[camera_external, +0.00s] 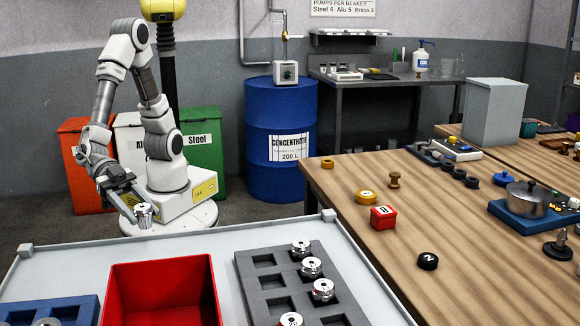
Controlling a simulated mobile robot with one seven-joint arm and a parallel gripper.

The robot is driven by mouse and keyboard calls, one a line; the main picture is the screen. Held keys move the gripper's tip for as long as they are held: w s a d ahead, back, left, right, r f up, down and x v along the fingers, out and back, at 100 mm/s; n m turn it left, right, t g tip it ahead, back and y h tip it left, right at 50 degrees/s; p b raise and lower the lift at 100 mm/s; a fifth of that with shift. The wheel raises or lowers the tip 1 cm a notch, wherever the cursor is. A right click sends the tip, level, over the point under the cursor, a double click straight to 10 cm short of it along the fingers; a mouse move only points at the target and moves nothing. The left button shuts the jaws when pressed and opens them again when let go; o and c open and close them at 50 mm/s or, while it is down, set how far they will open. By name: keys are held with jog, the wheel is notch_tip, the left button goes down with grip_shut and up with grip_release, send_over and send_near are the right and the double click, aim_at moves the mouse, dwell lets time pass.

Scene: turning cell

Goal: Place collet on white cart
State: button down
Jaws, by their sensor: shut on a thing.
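My gripper (132,205) is shut on a small silver collet (145,216) and holds it upright in the air. In the picture the collet appears just above the far edge of the white cart (225,246). I cannot tell whether it is over the cart top or beyond it. Several similar silver collets, such as the one (301,247) at the far end, sit in a dark grey tray (262,284) on the right of the cart.
A red bin (160,262) stands on the cart, with a blue tray (84,304) at the left. Bare cart top shows behind the bin and between bin and grey tray. A wooden table (330,182) with loose parts is at the right. A blue drum (281,130) stands behind.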

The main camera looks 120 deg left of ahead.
jog(key=w+f, duration=0.1)
jog(key=w+a+f+b, duration=0.1)
jog(key=w, duration=0.1)
jog(key=w+f, duration=0.1)
jog(key=w, duration=0.1)
jog(key=shift+a, duration=0.25)
jog(key=shift+f+b, duration=1.2)
jog(key=shift+f, duration=0.8)
jog(key=shift+f, duration=0.1)
jog(key=shift+f, duration=0.15)
jog(key=shift+c, duration=1.6)
grip_release()
